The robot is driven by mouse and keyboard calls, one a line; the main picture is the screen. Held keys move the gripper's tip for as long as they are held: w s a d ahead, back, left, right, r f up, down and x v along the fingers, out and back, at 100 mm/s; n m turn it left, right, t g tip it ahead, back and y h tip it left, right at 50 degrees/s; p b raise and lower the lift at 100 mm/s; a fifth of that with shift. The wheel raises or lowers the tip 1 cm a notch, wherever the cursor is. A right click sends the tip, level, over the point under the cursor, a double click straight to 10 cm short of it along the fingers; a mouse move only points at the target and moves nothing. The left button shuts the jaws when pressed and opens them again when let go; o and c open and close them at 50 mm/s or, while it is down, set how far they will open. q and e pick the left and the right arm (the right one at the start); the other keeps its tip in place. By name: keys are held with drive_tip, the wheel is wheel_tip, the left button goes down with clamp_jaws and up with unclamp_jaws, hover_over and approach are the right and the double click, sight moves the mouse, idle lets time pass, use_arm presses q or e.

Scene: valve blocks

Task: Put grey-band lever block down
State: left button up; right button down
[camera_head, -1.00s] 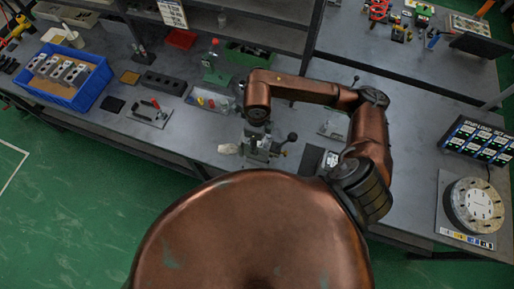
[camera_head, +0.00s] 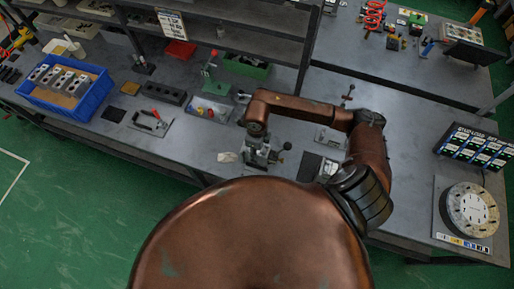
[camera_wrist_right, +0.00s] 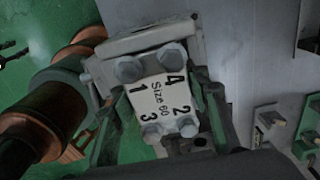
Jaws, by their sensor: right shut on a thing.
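My right gripper (camera_head: 257,142) reaches down over the near edge of the grey bench (camera_head: 205,150) and is shut on a grey lever block (camera_head: 262,158). A lever with a black knob (camera_head: 287,146) sticks out to the block's right. In the right wrist view the block's pale face (camera_wrist_right: 160,98) sits between the dark fingers, with several bolt heads, numbers and "Size 60" printed on it. I cannot make out a grey band, nor whether the block's underside touches the bench. My left gripper is not in view.
A white crumpled piece (camera_head: 227,157) lies just left of the block. A dark plate (camera_head: 310,166) lies to the right.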

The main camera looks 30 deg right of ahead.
drive_tip(key=shift+w, duration=0.1)
drive_tip(key=c, duration=1.1)
unclamp_jaws()
drive_tip(key=shift+r, duration=0.3)
wheel_tip(320, 180, up, 12)
drive_tip(key=b, duration=0.2)
drive_tip(key=shift+f+b, duration=0.25)
drive_tip(key=shift+b, duration=0.1)
drive_tip(key=shift+a, duration=0.1)
